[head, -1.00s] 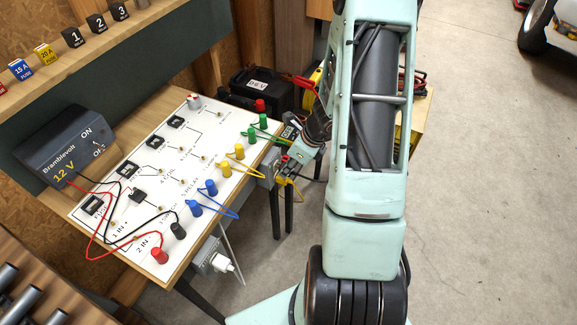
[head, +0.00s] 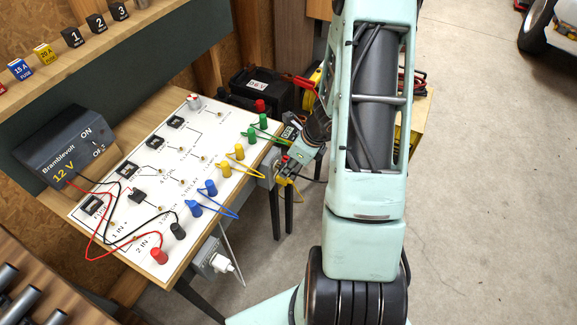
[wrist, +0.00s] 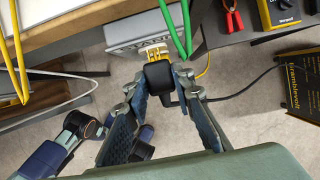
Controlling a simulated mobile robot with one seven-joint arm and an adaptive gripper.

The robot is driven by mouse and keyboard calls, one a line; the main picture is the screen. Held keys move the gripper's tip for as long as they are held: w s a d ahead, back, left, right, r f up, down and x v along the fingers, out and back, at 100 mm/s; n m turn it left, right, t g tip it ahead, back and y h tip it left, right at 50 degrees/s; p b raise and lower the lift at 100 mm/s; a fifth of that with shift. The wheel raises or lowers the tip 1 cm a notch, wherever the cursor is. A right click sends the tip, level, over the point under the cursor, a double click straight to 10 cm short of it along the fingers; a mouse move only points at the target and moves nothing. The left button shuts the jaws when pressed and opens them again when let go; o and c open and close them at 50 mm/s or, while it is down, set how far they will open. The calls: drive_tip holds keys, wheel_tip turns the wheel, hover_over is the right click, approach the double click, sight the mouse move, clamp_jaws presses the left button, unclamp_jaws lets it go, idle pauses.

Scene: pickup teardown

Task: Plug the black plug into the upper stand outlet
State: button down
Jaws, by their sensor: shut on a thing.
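In the wrist view my gripper (wrist: 160,77) is shut on the black plug (wrist: 158,76), with one finger on each side of it. A black cord leaves the plug toward the right. Directly in front of the plug is a pale grey outlet box (wrist: 125,40) under the table edge, with a white and yellow part (wrist: 152,51) between them. I cannot tell how far the plug's pins are in. In the head view my gripper (head: 284,168) is at the upper outlet box (head: 266,182), and the plug is hard to make out there.
A lower grey box (head: 207,264) holds a white plug (head: 222,266). Yellow leads (head: 260,158) and green leads (wrist: 173,25) hang off the table edge near my gripper. A white test board (head: 130,225) with coloured plugs covers the table. Open floor lies to the right.

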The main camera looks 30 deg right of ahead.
drive_tip(key=shift+w+a, duration=0.5)
drive_tip(key=shift+w, duration=0.15)
idle(0.5)
drive_tip(key=c, duration=1.6)
unclamp_jaws()
